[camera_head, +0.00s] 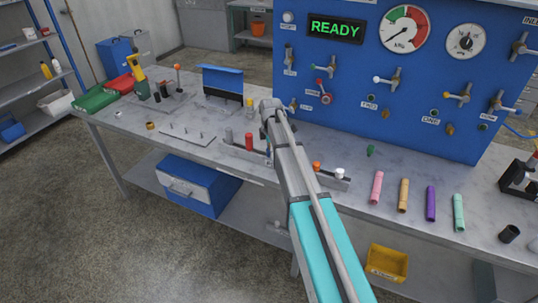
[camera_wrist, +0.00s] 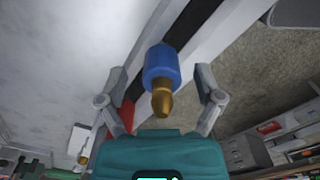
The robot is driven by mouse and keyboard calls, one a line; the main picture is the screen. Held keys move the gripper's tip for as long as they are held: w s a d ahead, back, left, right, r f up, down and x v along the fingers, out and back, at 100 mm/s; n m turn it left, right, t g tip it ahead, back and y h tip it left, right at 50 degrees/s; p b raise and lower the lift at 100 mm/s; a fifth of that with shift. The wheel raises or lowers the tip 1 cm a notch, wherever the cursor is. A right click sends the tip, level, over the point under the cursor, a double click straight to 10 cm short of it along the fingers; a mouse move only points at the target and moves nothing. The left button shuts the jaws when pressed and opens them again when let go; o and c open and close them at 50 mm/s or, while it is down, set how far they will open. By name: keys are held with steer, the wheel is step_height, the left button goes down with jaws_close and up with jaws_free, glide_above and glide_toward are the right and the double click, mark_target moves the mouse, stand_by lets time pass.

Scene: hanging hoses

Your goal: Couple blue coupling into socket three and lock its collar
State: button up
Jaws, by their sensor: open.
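The blue coupling (camera_wrist: 162,67), with a brass nose (camera_wrist: 162,100), shows in the middle of the wrist view. My gripper (camera_wrist: 161,76) is open, with one finger on each side of it. Gaps show between the fingers and the coupling. In the head view my arm reaches over the holder rail on the bench and hides the blue coupling and the fingertips. The blue panel (camera_head: 440,60) carries small brass fittings; one fitting (camera_head: 386,113) shows near its lower middle.
The rail also holds a red piece (camera_head: 249,141), an orange piece (camera_head: 316,166) and a white piece (camera_head: 340,173), close beside my arm. Coloured tubes, including a pink one (camera_head: 376,188), lie to the right. The panel's valve handles stick out over the bench.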

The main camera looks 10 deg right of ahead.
stand_by(0.5)
jaws_close()
